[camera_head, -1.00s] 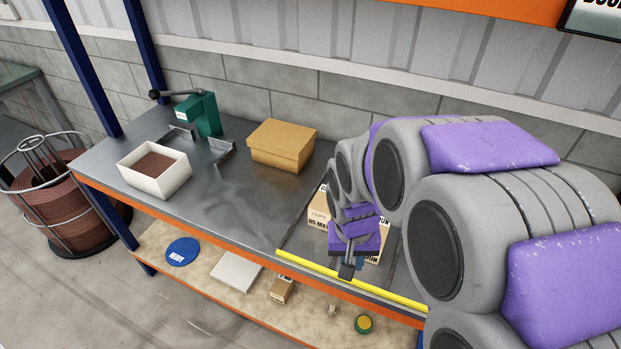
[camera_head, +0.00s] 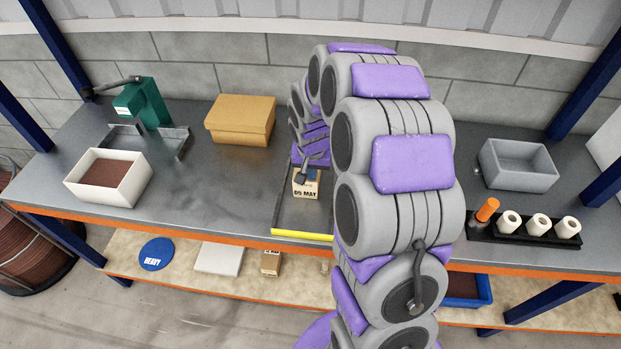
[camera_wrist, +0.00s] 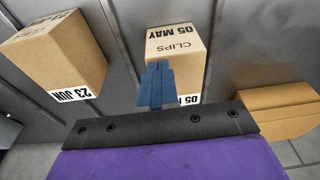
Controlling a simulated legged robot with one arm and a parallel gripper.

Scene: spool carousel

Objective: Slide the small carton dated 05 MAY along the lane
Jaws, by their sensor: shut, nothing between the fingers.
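The small carton dated 05 MAY (camera_head: 306,188) stands in the lane on the bench, its dated face toward the front. In the wrist view this carton (camera_wrist: 178,42) is marked CLIPS and 05 MAY. My gripper (camera_wrist: 155,84) has blue fingers that are shut with nothing between them. They overlap the lower part of the carton in the wrist view; I cannot tell whether they touch it. In the head view my gripper (camera_head: 301,179) is at the carton's upper left. A second carton dated 23 JUN (camera_wrist: 62,55) stands to the left in the wrist view; my arm hides it in the head view.
A yellow strip (camera_head: 301,235) marks the lane's front edge and a dark rail (camera_head: 281,205) its left side. A tan box (camera_head: 240,119) stands left of the lane. A grey bin (camera_head: 518,165) and a spool rack (camera_head: 490,233) stand at right.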

